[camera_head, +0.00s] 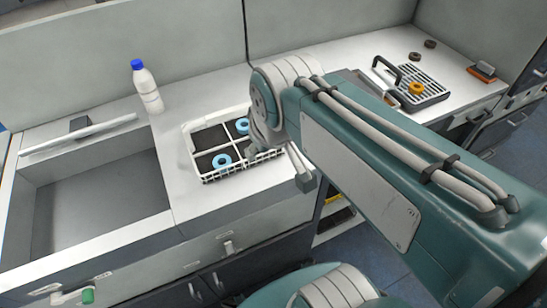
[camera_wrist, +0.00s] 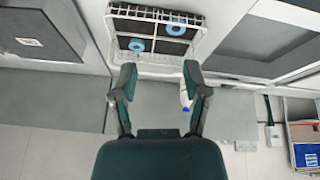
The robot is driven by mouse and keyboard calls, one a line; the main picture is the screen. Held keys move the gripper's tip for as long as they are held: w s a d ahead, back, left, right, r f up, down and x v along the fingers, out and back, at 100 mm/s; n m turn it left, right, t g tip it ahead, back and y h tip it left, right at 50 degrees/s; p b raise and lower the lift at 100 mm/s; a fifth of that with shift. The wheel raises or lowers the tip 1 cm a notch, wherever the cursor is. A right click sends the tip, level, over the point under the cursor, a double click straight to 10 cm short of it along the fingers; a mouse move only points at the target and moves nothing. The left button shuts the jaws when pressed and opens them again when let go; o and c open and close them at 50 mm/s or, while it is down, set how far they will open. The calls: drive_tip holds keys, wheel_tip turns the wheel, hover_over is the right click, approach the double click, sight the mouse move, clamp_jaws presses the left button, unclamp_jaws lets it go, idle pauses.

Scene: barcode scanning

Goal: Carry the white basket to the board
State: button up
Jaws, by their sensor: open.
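The white basket (camera_head: 228,171) stands on the counter in the head view, right of the sink. It has several dark compartments, and two blue rings (camera_head: 222,160) lie in it. My arm hides its right end. My gripper (camera_wrist: 160,80) is open and empty in the wrist view. Its two fingertips are apart, just below the basket's near wall (camera_wrist: 150,58) in the picture. I cannot tell whether they touch it. A flat dark panel (camera_wrist: 45,25) lies at the upper left of the wrist view. I cannot tell whether it is the board.
A white bottle with a blue cap (camera_head: 147,87) stands behind the basket. The sink (camera_head: 95,210) is at the left. A black grate tray (camera_head: 432,92) with an orange ring (camera_head: 416,88) lies at the right. The counter left of the basket is clear.

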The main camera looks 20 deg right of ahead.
drive_tip(key=shift+s+f+m+t, duration=0.15)
drive_tip(key=shift+s+f+m, duration=0.4)
drive_tip(key=shift+s, duration=0.15)
drive_tip(key=shift+s+f+m+t, duration=0.15)
drive_tip(key=shift+s+f+m, duration=0.25)
drive_tip(key=shift+s+m, duration=0.25)
idle(0.3)
